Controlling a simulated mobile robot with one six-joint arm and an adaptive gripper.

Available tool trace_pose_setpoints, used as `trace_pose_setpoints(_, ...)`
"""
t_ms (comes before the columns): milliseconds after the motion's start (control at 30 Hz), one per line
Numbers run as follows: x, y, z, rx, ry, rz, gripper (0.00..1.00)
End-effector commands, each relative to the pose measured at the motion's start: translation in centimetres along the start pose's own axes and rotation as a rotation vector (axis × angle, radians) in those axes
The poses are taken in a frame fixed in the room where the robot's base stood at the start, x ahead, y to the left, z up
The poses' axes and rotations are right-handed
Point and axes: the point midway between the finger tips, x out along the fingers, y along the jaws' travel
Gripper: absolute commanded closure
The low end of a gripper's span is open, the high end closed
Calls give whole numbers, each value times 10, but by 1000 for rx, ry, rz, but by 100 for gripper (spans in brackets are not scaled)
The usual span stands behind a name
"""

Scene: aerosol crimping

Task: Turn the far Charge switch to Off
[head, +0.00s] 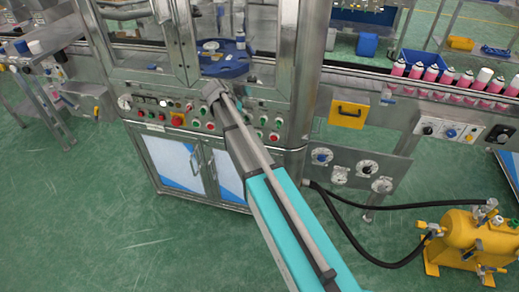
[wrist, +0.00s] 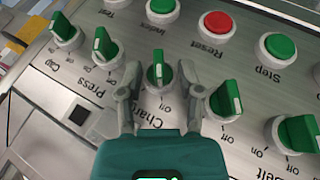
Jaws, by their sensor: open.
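The Charge switch (wrist: 158,74) is a green knob on a white round base in the middle of the wrist view. Its handle stands nearly upright in the picture, with a white mark on it. The Charge label (wrist: 137,120) below it is partly covered by my gripper, and an "Off" mark shows near the knob's base. My gripper (wrist: 158,84) is open, with one grey finger on each side of the knob. I cannot tell whether either finger touches it. In the head view my arm hides this part of the control panel (head: 150,113).
The green Press switch (wrist: 105,46) and Cap switch (wrist: 66,30) are to the left. Another green switch (wrist: 226,100) stands close to the right finger. Above are a red Reset button (wrist: 217,24) and a green Step button (wrist: 277,46). A yellow tank (head: 465,240) stands on the floor at right.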

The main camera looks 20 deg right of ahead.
Motion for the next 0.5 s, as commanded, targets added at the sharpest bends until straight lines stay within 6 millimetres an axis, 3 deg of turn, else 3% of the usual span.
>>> trace_pose_setpoints(500,1,7,2,127,0,-302,53)
